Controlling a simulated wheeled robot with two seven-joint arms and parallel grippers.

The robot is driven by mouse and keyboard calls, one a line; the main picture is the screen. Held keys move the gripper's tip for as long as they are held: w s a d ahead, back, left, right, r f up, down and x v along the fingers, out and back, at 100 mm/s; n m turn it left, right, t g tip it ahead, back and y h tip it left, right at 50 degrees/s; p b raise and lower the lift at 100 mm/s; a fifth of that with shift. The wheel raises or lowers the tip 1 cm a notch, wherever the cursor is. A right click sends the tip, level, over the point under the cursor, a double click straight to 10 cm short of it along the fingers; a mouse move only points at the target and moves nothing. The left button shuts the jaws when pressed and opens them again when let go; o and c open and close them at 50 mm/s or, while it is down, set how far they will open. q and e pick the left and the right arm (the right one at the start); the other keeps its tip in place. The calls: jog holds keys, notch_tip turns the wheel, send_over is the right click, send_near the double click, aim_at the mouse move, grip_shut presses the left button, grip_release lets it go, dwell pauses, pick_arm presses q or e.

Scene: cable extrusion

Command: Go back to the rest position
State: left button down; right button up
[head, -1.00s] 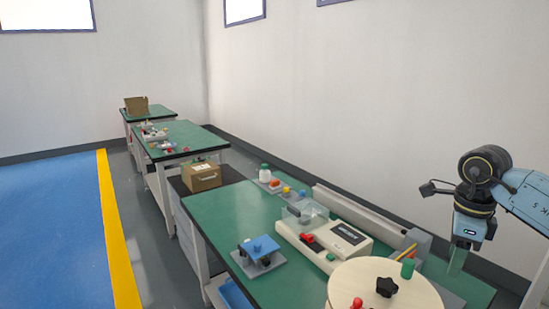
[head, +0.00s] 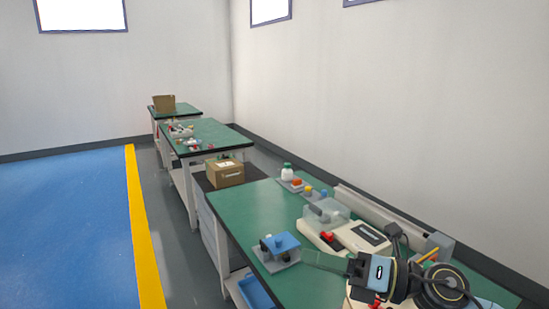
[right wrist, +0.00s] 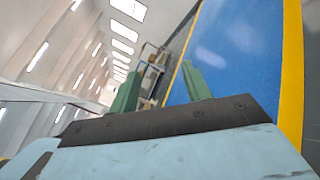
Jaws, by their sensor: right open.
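My right gripper (head: 322,261) is over the near part of the green-topped workbench (head: 255,205), with its fingers pointing left in the head view. Its fingertips show close beside the small blue-topped device (head: 280,246); I cannot tell whether they touch it. In the right wrist view the two green fingers (right wrist: 160,88) stand apart with nothing between them, so the gripper is open and empty. My right forearm and wrist hide much of the round cream plate at the bench's near end. My left gripper is not in view.
A white machine with a clear cover (head: 345,236) stands behind my right gripper. A cardboard box (head: 225,173) and small bottles (head: 287,172) are farther back. Further benches (head: 205,133) stand beyond. The blue floor (head: 70,220) on the left is clear.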

jog(key=w+d+m+t+h, duration=0.1)
jog(key=d+m+t+h, duration=0.25)
jog(key=m+t, duration=0.5)
jog(key=w+d+m+t+h, duration=0.1)
jog(key=d+m+t+h, duration=0.3)
jog(key=m, duration=0.8)
jog(key=s+d+f+m+g+h, duration=0.2)
jog(key=s+d+f+m+h, duration=0.1)
jog(key=f+m+h, duration=0.3)
jog(key=s+d+f+m+g+h, duration=0.3)
jog(key=d+f+m+h, duration=0.15)
jog(key=f+m, duration=0.35)
jog(key=s+f+m+g, duration=0.2)
jog(key=s+f+g, duration=0.35)
jog(key=s, duration=0.45)
jog(key=s+f+m+g, duration=0.2)
jog(key=s+f+g, duration=0.2)
jog(key=s+f, duration=0.45)
jog(key=s+f+g, duration=0.2)
jog(key=s+f, duration=0.1)
jog(key=f, duration=2.1)
jog(key=s+d+f+g, duration=0.1)
jog(key=s+d+f, duration=0.1)
jog(key=s+f, duration=1.2)
jog(key=s, duration=0.2)
jog(key=shift+s+d, duration=0.15)
jog(key=shift+s, duration=0.15)
